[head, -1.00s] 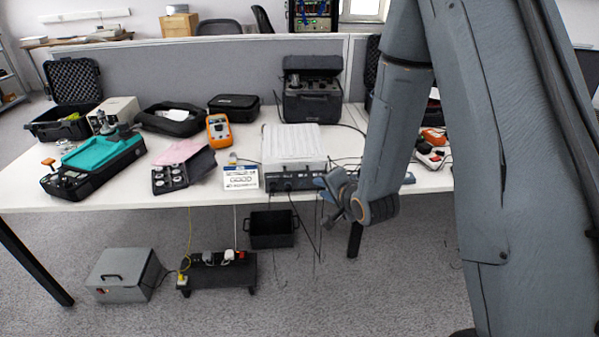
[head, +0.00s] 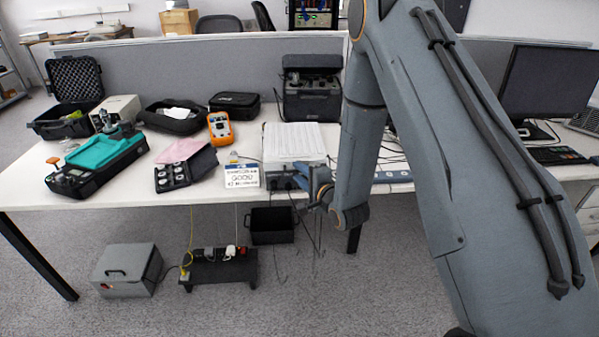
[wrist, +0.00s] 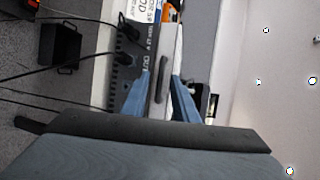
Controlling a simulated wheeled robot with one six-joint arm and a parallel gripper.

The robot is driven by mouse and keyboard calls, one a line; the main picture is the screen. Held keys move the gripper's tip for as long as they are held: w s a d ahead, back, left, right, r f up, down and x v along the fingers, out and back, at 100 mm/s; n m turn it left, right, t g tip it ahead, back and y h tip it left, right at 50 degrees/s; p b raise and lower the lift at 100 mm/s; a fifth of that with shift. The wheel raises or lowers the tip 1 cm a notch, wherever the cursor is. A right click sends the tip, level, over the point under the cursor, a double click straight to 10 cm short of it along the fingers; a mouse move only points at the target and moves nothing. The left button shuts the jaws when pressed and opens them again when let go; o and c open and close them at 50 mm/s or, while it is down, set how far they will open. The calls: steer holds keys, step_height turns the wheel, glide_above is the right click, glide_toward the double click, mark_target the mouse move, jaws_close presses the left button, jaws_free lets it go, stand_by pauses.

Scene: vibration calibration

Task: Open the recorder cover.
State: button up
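The likely recorder is a box (head: 293,143) with a white ribbed top and dark front, near the front edge of the table in the head view. Its top lies flat. In the wrist view its dark front panel (wrist: 122,78) has cables plugged in, and a dark handle-like bar (wrist: 161,80) lies along a pale edge. My gripper (head: 315,180) is at the box's front right corner. In the wrist view its two blue fingers (wrist: 162,98) are apart, on either side of the pale edge and bar. I cannot tell whether they touch it.
A white label sign (head: 241,177) stands left of the box. A dark case (head: 312,103) stands behind it. An orange meter (head: 220,128) and a teal-topped device (head: 100,155) are further left. Cables hang off the front table edge. A black bin (head: 271,226) is below.

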steer(key=shift+w+a+f, duration=0.1)
steer(key=shift+w, duration=0.15)
jaws_close()
stand_by(1.4)
